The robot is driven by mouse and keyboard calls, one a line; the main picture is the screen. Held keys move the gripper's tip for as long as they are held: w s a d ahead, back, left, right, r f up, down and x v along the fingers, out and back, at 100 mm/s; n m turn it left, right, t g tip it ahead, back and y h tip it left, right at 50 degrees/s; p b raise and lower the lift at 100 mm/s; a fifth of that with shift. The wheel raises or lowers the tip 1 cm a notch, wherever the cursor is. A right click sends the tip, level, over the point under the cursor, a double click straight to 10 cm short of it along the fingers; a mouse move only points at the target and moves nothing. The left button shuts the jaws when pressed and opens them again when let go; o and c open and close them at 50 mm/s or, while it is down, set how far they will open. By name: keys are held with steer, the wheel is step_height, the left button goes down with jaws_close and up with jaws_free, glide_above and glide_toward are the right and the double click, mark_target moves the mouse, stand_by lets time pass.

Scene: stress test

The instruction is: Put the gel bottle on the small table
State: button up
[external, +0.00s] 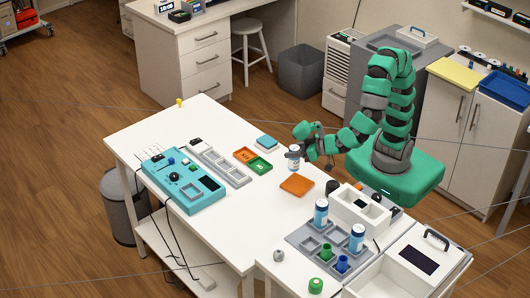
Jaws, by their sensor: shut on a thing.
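My gripper (299,148) is at the middle right of the long white table (225,213). It is shut on a small white bottle with a dark blue label (293,159), which looks upright. I cannot tell whether its base touches the tabletop. Labels are too small to read, so I cannot tell which is gel. A separate white surface (272,281) adjoins the long table at the front; I cannot tell whether it is the small table.
An orange square (297,185) lies just below the held bottle. A grey tray (300,238), white divided box (352,204) and large white case (395,275) crowd the right. A teal device (184,182) is at left. The long table's front middle is clear.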

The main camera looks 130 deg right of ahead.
steer(key=shift+w+d+f, duration=0.85)
steer(key=shift+w, duration=1.3)
steer(key=shift+w+d+f, duration=0.8)
steer(key=shift+w, duration=1.4)
steer(key=shift+w+d+f, duration=0.85)
steer(key=shift+w, duration=1.3)
steer(key=o, duration=1)
steer(key=shift+o, duration=0.2)
steer(key=shift+r, duration=0.1)
